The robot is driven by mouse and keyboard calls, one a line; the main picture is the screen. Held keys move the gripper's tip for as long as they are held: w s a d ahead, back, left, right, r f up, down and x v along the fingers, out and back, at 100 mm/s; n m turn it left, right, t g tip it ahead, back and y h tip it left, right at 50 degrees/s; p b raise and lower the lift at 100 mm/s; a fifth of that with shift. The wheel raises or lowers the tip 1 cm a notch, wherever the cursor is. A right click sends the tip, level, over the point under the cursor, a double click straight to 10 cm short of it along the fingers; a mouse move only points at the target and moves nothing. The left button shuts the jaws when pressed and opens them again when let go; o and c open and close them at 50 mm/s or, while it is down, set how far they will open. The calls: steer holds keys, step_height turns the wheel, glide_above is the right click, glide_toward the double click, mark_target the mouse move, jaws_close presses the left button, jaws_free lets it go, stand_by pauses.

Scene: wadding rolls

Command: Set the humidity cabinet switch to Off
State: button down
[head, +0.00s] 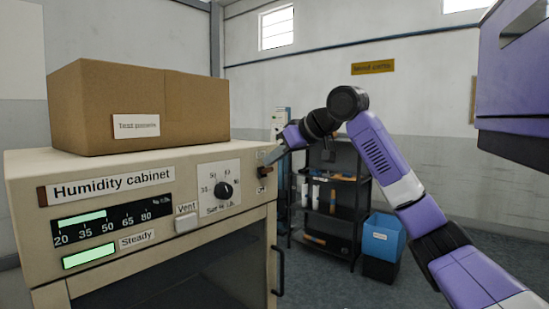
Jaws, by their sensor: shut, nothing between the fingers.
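The beige humidity cabinet (120,165) stands at the left, its front facing me. At the right end of its front panel is a small dark switch (263,172), with a small unreadable label below it. A round black dial (224,191) and a pale Vent button (186,223) sit left of the switch. A green lamp marked Steady (89,256) is lit.
A cardboard box (120,105) rests on top of the cabinet. A dark door handle (279,270) sticks out below the switch. Behind my arm are a dark shelf rack (330,230) and a blue bin (382,240). Open floor lies right of the cabinet.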

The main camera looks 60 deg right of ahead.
mark_target(272, 170)
steer(key=shift+f, duration=0.15)
steer(key=shift+s+f+t+b, duration=0.15)
steer(key=shift+t+b, duration=0.25)
steer(key=shift+b, duration=0.3)
steer(key=shift+s+f+b, duration=0.1)
steer(key=shift+f+b, duration=0.05)
steer(key=shift+b, duration=0.3)
steer(key=f+t+b, duration=0.1)
steer(key=t+b, duration=0.1)
steer(key=b, duration=0.1)
steer(key=s+f+t+b, duration=0.1)
steer(key=t+b, duration=0.1)
steer(key=b, duration=0.1)
steer(key=shift+a+f+h, duration=0.15)
steer(key=shift+a+h, duration=0.05)
steer(key=shift+h, duration=0.2)
steer(key=shift+r, duration=0.45)
steer(key=shift+s, duration=0.1)
